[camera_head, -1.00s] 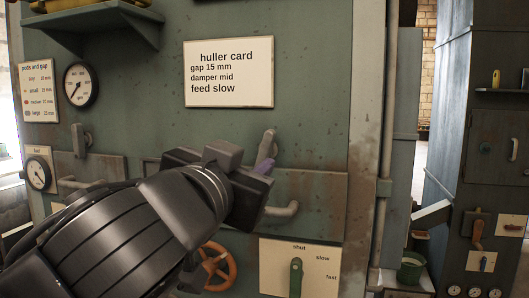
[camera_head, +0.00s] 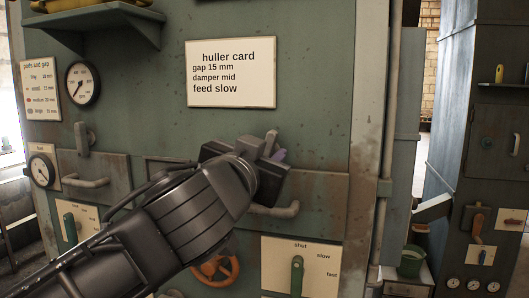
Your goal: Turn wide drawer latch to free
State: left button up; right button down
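The wide drawer latch (camera_head: 270,140) is a small grey lever on the green machine front. Its tip shows tilted slightly right of upright, above the wide drawer (camera_head: 322,190) with its grey bar handle (camera_head: 276,211). My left gripper (camera_head: 276,157) reaches in from the lower left and overlaps the latch in the picture. Its body hides the latch's lower part and pivot. My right gripper is out of view.
A narrower drawer (camera_head: 112,170) with its own upright latch (camera_head: 83,139) is at left. Below are an orange handwheel (camera_head: 216,268) and a green feed lever (camera_head: 297,276) on a shut/slow/fast plate. The huller card (camera_head: 231,73) is above. The panel right of the gripper is clear.

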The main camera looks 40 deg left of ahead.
pick_arm(q)
grip_shut()
dwell(0.6)
jog(key=shift+f+m+b, duration=0.15)
jog(key=shift+m+b, duration=0.85)
jog(key=shift+m, duration=0.2)
jog(key=m+b, duration=0.2)
jog(key=m, duration=0.5)
jog(key=shift+d+m+b, duration=0.1)
jog(key=shift+m+b, duration=0.2)
jog(key=shift+m, duration=0.1)
jog(key=m, duration=0.4)
jog(key=shift+m, duration=0.3)
